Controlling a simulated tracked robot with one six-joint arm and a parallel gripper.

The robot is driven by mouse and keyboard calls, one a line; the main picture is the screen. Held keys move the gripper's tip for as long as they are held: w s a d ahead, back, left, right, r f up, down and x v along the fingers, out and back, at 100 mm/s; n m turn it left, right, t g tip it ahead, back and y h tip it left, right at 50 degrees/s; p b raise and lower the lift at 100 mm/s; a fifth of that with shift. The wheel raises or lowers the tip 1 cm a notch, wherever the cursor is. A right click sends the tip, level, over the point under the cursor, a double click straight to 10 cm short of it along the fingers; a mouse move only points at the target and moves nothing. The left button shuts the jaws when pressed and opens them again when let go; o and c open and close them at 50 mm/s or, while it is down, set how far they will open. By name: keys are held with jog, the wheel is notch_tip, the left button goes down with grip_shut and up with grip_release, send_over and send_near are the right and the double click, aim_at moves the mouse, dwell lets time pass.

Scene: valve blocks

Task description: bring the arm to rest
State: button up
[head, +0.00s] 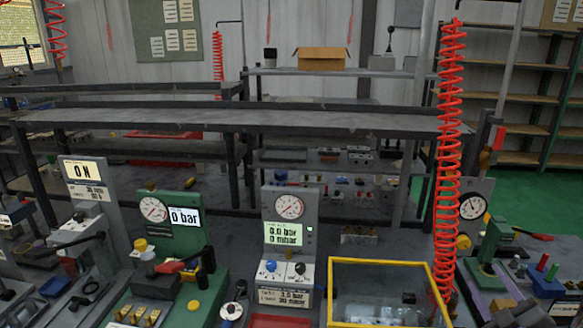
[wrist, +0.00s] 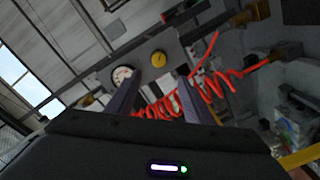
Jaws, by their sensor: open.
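My gripper (wrist: 163,80) shows in the wrist view, its two dark fingers apart with nothing held between them. Beyond the fingers are a red coiled hose (wrist: 170,107), a round gauge (wrist: 122,75) and a yellow knob (wrist: 158,58), all apart from the fingers as far as I can tell. The wrist view is strongly tilted, with the ceiling and windows at the upper left. I do not make out my arm or gripper in the head view.
In the head view, valve blocks with gauges crowd the bench: a green panel (head: 183,222), a grey panel (head: 290,215) and a yellow-framed box (head: 380,295). A red coiled hose (head: 447,170) hangs at the right. Dark shelving (head: 250,122) stands behind.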

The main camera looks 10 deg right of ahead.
jog(key=w+a+r+m+g, duration=0.1)
jog(key=w+a+g, duration=0.1)
jog(key=a, duration=0.2)
jog(key=w+a+r+m+g, duration=0.2)
jog(key=a, duration=0.3)
jog(key=w+a+r+m+g, duration=0.1)
jog(key=w+a+r+g, duration=0.1)
jog(key=a, duration=0.3)
jog(key=shift+a, duration=0.1)
jog(key=s+a, duration=0.1)
jog(key=a, duration=0.3)
jog(key=s+a+m+g+y, duration=0.1)
jog(key=s+a, duration=0.1)
jog(key=a, duration=0.2)
jog(key=s+a+m+g+y, duration=0.1)
jog(key=a, duration=0.2)
jog(key=shift+s+a+r, duration=0.15)
jog(key=shift+s+a, duration=0.15)
jog(key=shift+a, duration=0.1)
jog(key=s+a+g+y, duration=0.3)
jog(key=s+a, duration=0.8)
jog(key=a, duration=0.2)
jog(key=shift+a+f+m+y, duration=0.3)
jog(key=shift+m, duration=0.1)
